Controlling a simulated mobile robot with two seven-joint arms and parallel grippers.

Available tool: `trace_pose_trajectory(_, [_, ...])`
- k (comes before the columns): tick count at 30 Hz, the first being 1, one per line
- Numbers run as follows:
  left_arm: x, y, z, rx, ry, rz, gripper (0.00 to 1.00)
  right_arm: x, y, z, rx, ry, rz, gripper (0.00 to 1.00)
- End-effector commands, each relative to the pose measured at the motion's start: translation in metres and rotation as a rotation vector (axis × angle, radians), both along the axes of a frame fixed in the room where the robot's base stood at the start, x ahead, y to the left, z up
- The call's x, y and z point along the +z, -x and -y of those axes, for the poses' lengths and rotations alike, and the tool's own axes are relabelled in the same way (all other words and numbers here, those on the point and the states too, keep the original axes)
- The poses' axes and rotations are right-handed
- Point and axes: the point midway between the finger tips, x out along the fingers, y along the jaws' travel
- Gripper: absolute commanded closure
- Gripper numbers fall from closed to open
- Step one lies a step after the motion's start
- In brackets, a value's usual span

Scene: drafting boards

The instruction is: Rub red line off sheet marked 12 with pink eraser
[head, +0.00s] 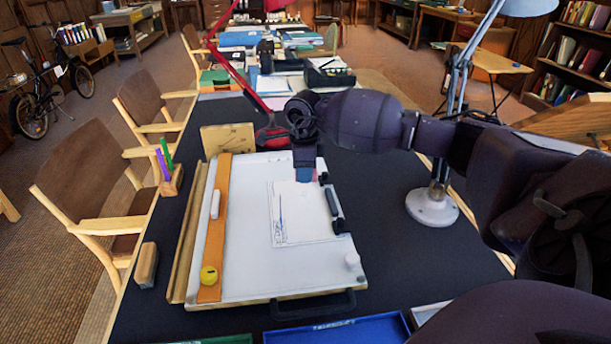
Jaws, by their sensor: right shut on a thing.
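A white sheet (305,222) lies on the white drafting board (260,275). A short blue line and faint small marks show near its left edge. I cannot read a number on it, and no red line can be made out. My right gripper (305,176) comes in from the right and points down over the sheet's top edge. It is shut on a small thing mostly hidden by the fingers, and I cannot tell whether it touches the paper. My left gripper is out of view.
A dark bar (334,205) lies by the sheet's right edge. A lamp base (432,207) stands right, a blue tray (340,331) in front.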

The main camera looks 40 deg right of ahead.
Motion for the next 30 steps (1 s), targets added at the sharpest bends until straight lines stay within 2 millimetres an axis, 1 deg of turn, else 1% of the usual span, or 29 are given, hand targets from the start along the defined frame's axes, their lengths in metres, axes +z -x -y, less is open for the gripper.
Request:
trace_pose_trajectory(6, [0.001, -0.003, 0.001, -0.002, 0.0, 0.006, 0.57, -0.001, 0.0, 0.0, 0.0, 0.0, -0.002, 0.92])
trace_pose_trajectory(10, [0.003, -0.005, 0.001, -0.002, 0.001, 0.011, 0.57, 0.002, 0.0, 0.0, 0.0, -0.001, -0.001, 0.92])
trace_pose_trajectory(21, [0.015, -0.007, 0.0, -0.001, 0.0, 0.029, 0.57, 0.03, 0.0, 0.0, 0.0, 0.0, 0.002, 0.92])
trace_pose_trajectory(30, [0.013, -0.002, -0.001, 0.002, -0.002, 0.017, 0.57, 0.029, 0.0, 0.0, 0.0, 0.0, -0.001, 0.92])
